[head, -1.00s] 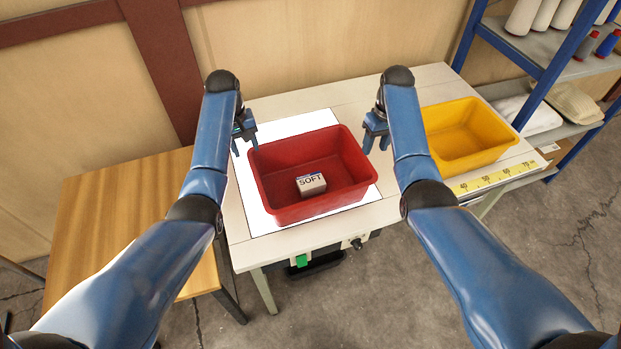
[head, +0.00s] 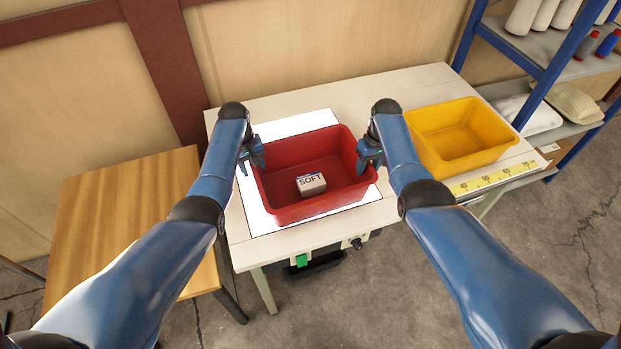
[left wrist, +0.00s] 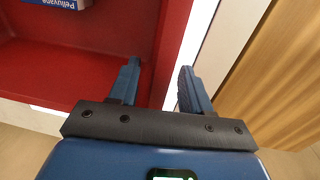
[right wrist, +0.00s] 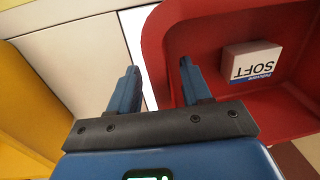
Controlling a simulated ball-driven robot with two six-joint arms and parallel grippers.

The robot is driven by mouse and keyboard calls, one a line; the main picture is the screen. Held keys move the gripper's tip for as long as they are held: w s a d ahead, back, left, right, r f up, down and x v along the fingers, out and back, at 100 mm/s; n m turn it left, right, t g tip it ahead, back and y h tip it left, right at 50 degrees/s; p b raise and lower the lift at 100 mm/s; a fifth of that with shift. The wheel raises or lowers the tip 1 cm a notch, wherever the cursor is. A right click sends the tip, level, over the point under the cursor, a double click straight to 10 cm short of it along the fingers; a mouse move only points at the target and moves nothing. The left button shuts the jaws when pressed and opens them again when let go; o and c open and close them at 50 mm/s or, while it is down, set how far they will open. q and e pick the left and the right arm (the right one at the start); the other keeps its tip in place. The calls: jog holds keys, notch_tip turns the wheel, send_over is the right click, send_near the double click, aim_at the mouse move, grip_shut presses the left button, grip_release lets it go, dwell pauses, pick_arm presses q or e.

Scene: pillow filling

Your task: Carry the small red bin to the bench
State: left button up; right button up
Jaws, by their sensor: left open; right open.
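The red bin (head: 335,188) sits on a white panel on the bench, with a small box marked SOFT (head: 311,184) inside. My left gripper (head: 252,160) is open at the bin's left wall. In the left wrist view its fingers (left wrist: 157,85) stand on either side of the red wall (left wrist: 172,50). My right gripper (head: 369,158) is open at the bin's right wall. In the right wrist view its fingers (right wrist: 157,85) straddle the red wall (right wrist: 155,45). I cannot tell whether any finger touches the bin.
The pale bench (head: 285,243) carries the red bin and a yellow bin (head: 462,140) to its right. A measuring strip (head: 490,180) lies along the front right edge. A wooden table (head: 120,215) stands at the left. Blue shelving (head: 545,90) stands at the right.

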pick_arm(q)
jog(key=shift+f, duration=0.6)
pick_arm(e)
jog(key=shift+f, duration=0.65)
pick_arm(q)
grip_shut()
pick_arm(e)
grip_shut()
